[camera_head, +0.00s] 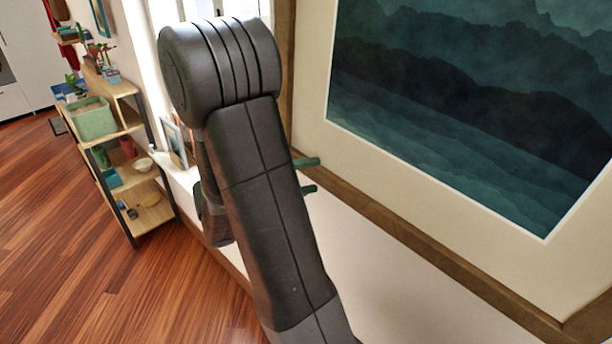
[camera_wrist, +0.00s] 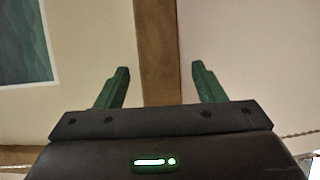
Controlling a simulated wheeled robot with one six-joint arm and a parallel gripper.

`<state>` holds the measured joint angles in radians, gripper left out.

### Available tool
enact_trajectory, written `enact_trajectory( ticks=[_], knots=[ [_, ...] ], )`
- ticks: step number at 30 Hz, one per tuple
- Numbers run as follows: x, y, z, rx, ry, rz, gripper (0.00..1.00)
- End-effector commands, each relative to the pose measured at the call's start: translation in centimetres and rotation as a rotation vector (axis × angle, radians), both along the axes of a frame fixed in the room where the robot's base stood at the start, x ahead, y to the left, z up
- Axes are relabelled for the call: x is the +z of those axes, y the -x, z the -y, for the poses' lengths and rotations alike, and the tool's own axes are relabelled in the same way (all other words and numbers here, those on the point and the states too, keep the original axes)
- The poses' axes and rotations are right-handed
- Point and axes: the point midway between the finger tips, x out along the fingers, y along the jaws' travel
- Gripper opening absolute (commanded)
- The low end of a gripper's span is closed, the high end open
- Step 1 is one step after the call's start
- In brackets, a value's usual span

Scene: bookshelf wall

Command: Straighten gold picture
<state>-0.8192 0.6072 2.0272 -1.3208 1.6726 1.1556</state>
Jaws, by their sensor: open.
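The picture has a gold-brown frame (camera_head: 425,240), a cream mat and a teal print of misty mountains (camera_head: 470,110). It fills the right of the head view, and its lower bar slopes down to the right there. My gripper (camera_head: 316,174) is partly hidden behind my arm, its green fingertips showing near the frame's lower left. In the wrist view my gripper (camera_wrist: 160,67) is open, with one finger on each side of the frame bar (camera_wrist: 158,35). Gaps show between both fingers and the bar. The fingers' depth relative to the frame is unclear.
Bare pale wall (camera_head: 370,285) lies below the picture. A low wooden shelf (camera_head: 155,212) with plants and pots stands at left by the window. Wooden floor (camera_head: 60,230) at left is clear. In the wrist view, a thin cord (camera_wrist: 300,133) shows at lower right.

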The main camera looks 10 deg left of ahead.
Motion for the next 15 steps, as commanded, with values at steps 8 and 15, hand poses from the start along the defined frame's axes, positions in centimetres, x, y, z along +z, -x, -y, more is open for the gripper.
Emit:
enact_trajectory(
  ticks=[8,15],
  knots=[
    [-0.02,0.01,-0.03,0.000,0.000,0.000,0.37],
    [-0.04,0.03,-0.01,0.000,0.000,0.000,0.00]
  ],
)
